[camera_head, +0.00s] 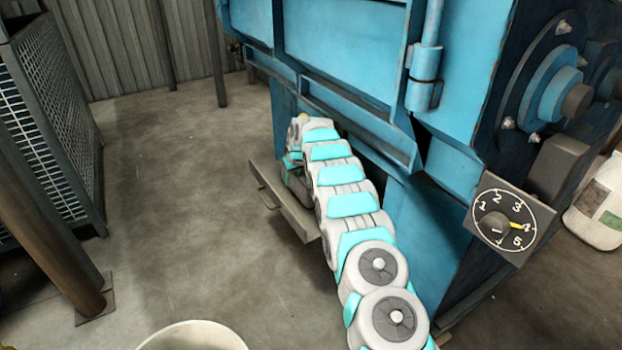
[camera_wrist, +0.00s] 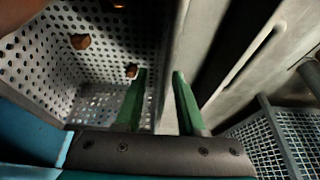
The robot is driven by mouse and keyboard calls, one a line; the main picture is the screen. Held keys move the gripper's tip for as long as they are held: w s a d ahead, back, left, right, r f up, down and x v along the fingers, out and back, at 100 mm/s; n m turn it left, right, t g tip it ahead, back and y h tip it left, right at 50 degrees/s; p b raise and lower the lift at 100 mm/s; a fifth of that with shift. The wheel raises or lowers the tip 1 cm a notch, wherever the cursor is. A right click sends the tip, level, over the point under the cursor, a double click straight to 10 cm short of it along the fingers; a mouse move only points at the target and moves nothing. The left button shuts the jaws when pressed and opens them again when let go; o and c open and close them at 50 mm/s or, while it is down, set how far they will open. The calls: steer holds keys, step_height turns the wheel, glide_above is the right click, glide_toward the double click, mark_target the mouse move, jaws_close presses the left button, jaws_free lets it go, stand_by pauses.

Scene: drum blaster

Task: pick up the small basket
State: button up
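The small basket (camera_wrist: 100,88) is a pale, perforated box filling the upper left of the wrist view. A few small brown lumps lie in it. My gripper (camera_wrist: 160,73) has two green fingers, standing apart with a gap between them. The left finger overlaps the perforated inside, and the right finger lies by the plain grey strip at the basket's right edge. I cannot tell whether either finger touches it.
A grey metal tray or drawer front (camera_head: 283,200) with a handle juts from the machine beside my arm. A mesh cage (camera_head: 50,150) and a brown post stand at left. A pale round container (camera_head: 192,338) is at the bottom edge. Open floor lies between.

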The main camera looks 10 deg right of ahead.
steer(key=shift+w+f, duration=0.1)
steer(key=shift+f, duration=0.05)
jaws_close()
stand_by(1.4)
